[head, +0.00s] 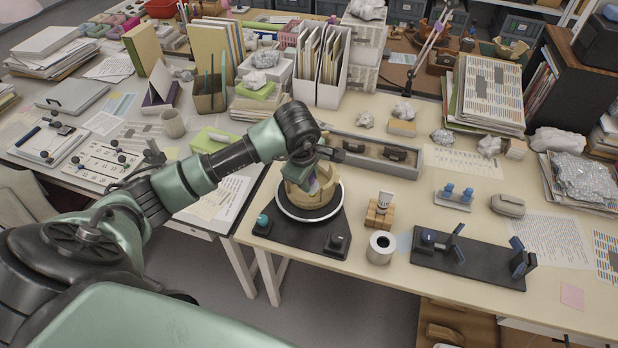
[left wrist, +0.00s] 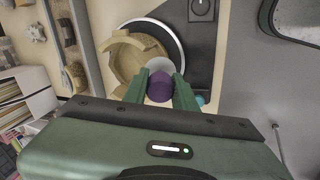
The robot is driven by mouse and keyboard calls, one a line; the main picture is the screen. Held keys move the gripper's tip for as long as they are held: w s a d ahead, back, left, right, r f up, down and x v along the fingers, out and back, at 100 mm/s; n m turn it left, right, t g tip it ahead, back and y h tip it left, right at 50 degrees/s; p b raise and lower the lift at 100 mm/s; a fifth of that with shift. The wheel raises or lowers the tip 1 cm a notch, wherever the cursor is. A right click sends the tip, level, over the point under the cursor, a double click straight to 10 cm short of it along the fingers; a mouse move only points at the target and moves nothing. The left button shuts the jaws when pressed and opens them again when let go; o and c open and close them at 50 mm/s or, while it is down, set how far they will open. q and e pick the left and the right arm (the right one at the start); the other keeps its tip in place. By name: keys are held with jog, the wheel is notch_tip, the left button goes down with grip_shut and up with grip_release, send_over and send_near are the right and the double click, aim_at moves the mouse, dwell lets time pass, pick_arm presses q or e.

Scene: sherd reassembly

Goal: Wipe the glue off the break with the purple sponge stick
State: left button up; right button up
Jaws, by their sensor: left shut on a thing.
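The tan broken pot (head: 312,192) stands on the white-rimmed turntable (head: 283,207), on a black base. My left gripper (head: 308,165) is over the pot from above, its fingers pointing down. In the left wrist view the gripper (left wrist: 160,92) is shut on the purple sponge stick (left wrist: 159,84), which sits between its fingers. The stick is at the open, broken side of the pot (left wrist: 125,58). A pale round shape shows just beyond the purple part. I cannot tell whether the sponge touches the break, and no glue is clearly visible. My right gripper is not in view.
A grey tray with dark sherds (head: 375,150) lies behind the turntable. A black stand with blue clamps (head: 468,258) is farther right. Papers and boxes crowd the back.

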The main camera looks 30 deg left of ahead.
pick_arm(q)
jog(key=shift+p+v, duration=0.65)
jog(key=shift+v, duration=0.55)
jog(key=shift+r, duration=0.1)
